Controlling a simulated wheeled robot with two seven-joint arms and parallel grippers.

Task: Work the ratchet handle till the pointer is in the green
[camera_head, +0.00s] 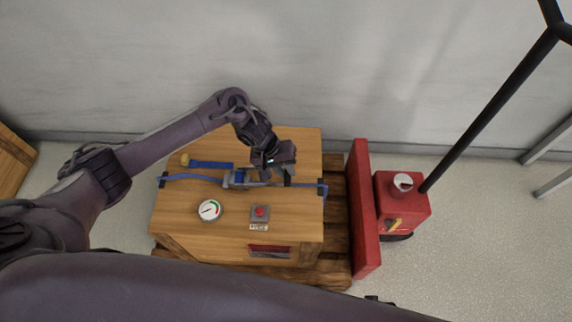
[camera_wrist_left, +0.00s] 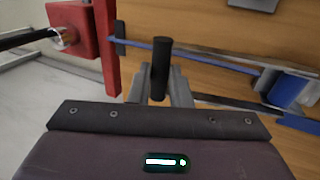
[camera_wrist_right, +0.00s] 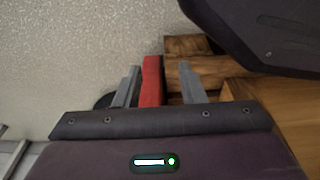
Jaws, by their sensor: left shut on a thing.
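The ratchet (camera_head: 234,180) is a grey and blue buckle on a blue strap (camera_head: 195,178) across the wooden crate top. Its black handle (camera_wrist_left: 160,68) stands between my left gripper's fingers in the left wrist view. My left gripper (camera_head: 286,172) is shut on the handle, right of the buckle, and partly hides it in the head view. The round white gauge (camera_head: 209,210) with a green patch lies at the crate's front left; its thin pointer is too small to read surely. My right gripper (camera_wrist_right: 158,85) is open and empty in the right wrist view.
A grey box with a red button (camera_head: 260,211) sits right of the gauge. A red panel (camera_head: 361,205) and a red jack-like unit with a long black bar (camera_head: 490,112) stand right of the crate (camera_head: 290,140).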

